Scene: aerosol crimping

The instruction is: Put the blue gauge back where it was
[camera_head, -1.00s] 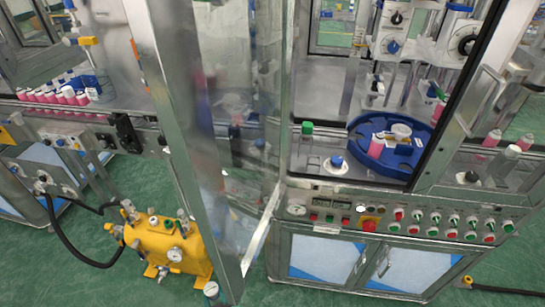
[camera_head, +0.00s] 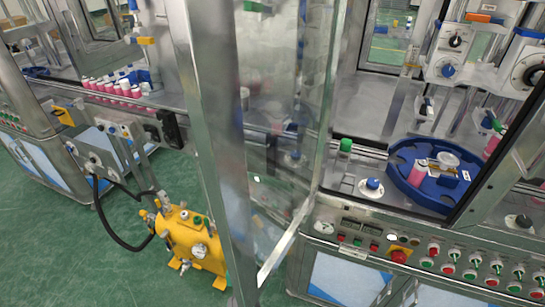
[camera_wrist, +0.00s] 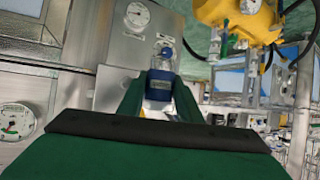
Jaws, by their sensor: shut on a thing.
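The blue gauge (camera_wrist: 161,86) shows in the wrist view, with a small display on its blue body and a round metallic and blue top. My gripper (camera_wrist: 160,98) is shut on it, with a green finger on either side. Its lower part is partly hidden behind the gripper. My gripper does not show in the head view.
In the head view, a round blue tray (camera_head: 408,182) holds a pink can, beside a blue-topped knob (camera_head: 373,184) and a green-capped item (camera_head: 345,146). A glass door (camera_head: 285,110) stands open. A yellow tank (camera_head: 193,240) with hoses stands on the green floor.

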